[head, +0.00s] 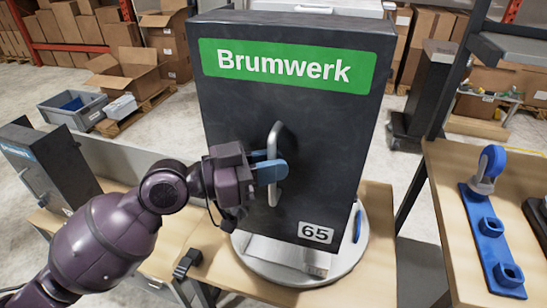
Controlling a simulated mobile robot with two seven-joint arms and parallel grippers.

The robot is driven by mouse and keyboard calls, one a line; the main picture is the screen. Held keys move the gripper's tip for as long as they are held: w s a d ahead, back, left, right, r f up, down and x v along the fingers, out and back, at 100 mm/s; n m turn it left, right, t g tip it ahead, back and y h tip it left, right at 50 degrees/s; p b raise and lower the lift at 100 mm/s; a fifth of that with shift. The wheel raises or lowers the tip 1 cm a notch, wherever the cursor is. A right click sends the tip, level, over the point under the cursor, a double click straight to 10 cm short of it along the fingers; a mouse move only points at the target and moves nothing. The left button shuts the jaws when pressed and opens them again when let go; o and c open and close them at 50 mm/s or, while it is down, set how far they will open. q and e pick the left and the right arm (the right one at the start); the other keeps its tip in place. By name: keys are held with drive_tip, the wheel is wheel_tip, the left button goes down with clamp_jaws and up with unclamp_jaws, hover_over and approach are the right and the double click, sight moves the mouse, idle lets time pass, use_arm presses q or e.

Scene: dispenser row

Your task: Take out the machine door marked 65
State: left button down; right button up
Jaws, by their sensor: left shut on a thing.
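The machine door (335,135) is a dark grey upright panel with a green "Brumwerk" label and a white "65" tag (315,233) at its lower right. It stands at the middle of the head view, above a round grey plate (345,262) on the wooden table. A light grey bar handle (273,140) is on its left half. My left gripper (272,172) has its blue fingers shut on this handle. How the door joins what is behind it is hidden. My right gripper is not in view.
On the right, a wooden table (455,195) holds a blue base with sockets (490,240). Another dark unit (50,165) stands at the left. A blue thing (357,226) lies beside the door's lower right edge. Boxes and a grey crate (72,110) are on the floor behind.

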use_arm(q)
drive_tip(key=s+a+p, duration=0.1)
drive_tip(key=s+a, duration=0.2)
drive_tip(key=s, duration=0.6)
drive_tip(key=shift+s+r+p, duration=0.15)
drive_tip(key=shift+s+p, duration=0.25)
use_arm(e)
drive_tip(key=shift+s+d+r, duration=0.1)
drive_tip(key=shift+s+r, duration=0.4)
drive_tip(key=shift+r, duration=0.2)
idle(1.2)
use_arm(q)
drive_tip(key=shift+a, duration=0.1)
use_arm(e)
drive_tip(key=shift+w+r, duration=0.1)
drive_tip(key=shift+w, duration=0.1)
